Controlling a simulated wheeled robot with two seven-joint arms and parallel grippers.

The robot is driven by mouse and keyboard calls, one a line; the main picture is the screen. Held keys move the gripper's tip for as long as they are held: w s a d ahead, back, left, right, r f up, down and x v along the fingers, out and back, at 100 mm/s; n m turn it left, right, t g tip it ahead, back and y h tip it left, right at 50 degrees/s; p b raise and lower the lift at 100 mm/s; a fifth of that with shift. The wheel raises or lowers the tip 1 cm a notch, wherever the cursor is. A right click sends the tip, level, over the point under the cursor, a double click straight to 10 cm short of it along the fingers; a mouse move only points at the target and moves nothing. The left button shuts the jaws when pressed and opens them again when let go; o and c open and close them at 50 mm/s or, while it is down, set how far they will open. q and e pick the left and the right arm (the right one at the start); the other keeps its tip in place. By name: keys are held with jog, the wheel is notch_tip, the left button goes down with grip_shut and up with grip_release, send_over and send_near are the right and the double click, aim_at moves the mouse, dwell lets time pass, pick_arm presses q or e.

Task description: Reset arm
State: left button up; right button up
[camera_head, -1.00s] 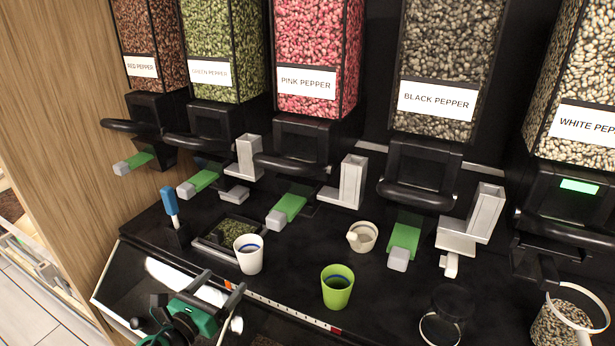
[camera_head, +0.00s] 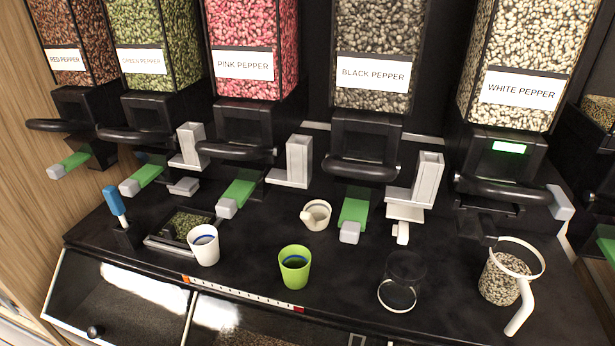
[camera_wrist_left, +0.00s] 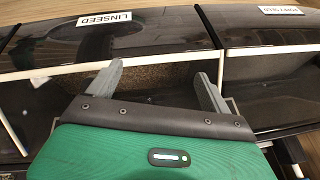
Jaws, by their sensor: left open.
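My left gripper (camera_wrist_left: 158,88) shows in the left wrist view with its two grey fingers spread apart and nothing between them. It is in front of dark bins, one labelled LINSEED (camera_wrist_left: 104,17). No gripper shows in the head view now, and my right gripper is in neither view.
A black counter holds a white cup (camera_head: 204,246), a green cup (camera_head: 294,268), a small cream cup (camera_head: 316,215), a clear glass (camera_head: 402,282) and a handled jug of pepper (camera_head: 503,280). A tray of green flakes (camera_head: 185,222) lies left. Pepper dispensers (camera_head: 371,160) line the back.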

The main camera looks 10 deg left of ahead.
pick_arm(q)
notch_tip(320, 180, down, 27)
jog(key=s+d+n+g+h+p, duration=0.1)
jog(key=s+d+g+p, duration=0.1)
jog(key=d+p, duration=0.1)
jog(key=s+a+f+g+p, duration=0.1)
jog(key=s+a+f+p, duration=0.2)
jog(key=s+f, duration=1.4)
jog(key=s, duration=0.2)
jog(key=shift+s+a+f+g, duration=0.3)
jog(key=shift+s+a, duration=0.05)
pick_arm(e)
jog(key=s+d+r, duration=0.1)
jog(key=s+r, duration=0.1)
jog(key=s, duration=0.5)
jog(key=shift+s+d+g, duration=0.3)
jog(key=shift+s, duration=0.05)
